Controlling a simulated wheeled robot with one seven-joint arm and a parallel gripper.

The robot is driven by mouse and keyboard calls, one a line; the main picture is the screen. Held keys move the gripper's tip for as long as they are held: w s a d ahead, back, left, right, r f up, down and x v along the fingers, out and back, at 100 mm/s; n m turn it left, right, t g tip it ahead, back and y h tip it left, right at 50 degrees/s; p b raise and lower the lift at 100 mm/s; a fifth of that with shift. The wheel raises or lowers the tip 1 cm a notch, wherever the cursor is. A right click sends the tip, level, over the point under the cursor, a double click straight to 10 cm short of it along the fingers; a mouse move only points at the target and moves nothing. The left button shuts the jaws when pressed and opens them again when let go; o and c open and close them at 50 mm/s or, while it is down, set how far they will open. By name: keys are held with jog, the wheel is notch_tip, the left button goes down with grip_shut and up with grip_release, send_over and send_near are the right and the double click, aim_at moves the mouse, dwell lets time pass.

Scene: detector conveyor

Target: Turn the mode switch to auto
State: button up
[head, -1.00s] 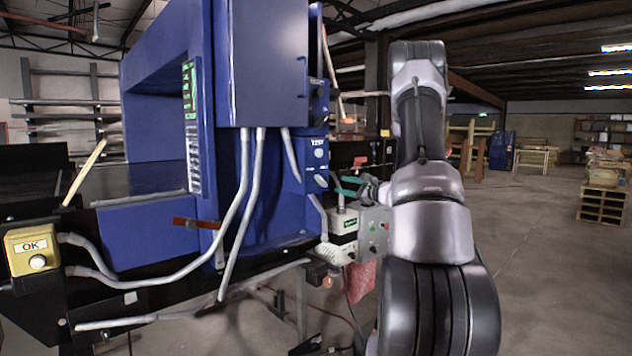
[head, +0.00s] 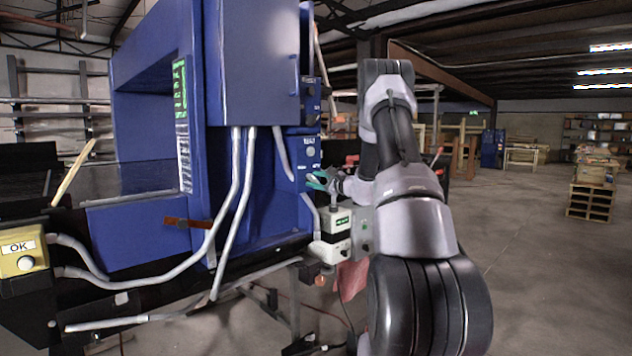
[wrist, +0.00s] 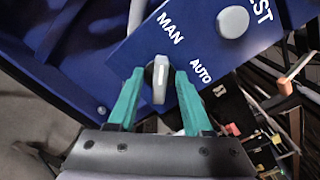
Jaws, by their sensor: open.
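The mode switch (wrist: 160,80) is a grey lever knob on a blue panel (wrist: 125,65), seen in the wrist view. Its long axis runs upright in the picture, in line with the MAN label (wrist: 170,28). The AUTO label (wrist: 200,71) lies to its right. My gripper (wrist: 159,74) is open, with its two teal fingers on either side of the knob and visible gaps between. In the head view my gripper (head: 317,180) is at the blue panel's lower part, and the knob is hard to make out there.
A round grey button (wrist: 233,21) sits beside the switch labels. Below the panel, in the head view, are a small grey-white box (head: 338,222) and a hanging red cloth (head: 352,278). Grey conduits (head: 232,210) run left of it. Open floor lies at right.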

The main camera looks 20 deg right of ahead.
grip_shut()
jog(key=m, duration=0.4)
jog(key=shift+d+m, duration=0.1)
jog(key=shift+m, duration=0.3)
jog(key=m, duration=0.4)
jog(key=shift+d+m, duration=0.1)
jog(key=shift+m, duration=0.2)
jog(key=m, duration=0.4)
jog(key=shift+d, duration=0.15)
jog(key=shift+w+f+m, duration=0.1)
jog(key=shift+m, duration=2.1)
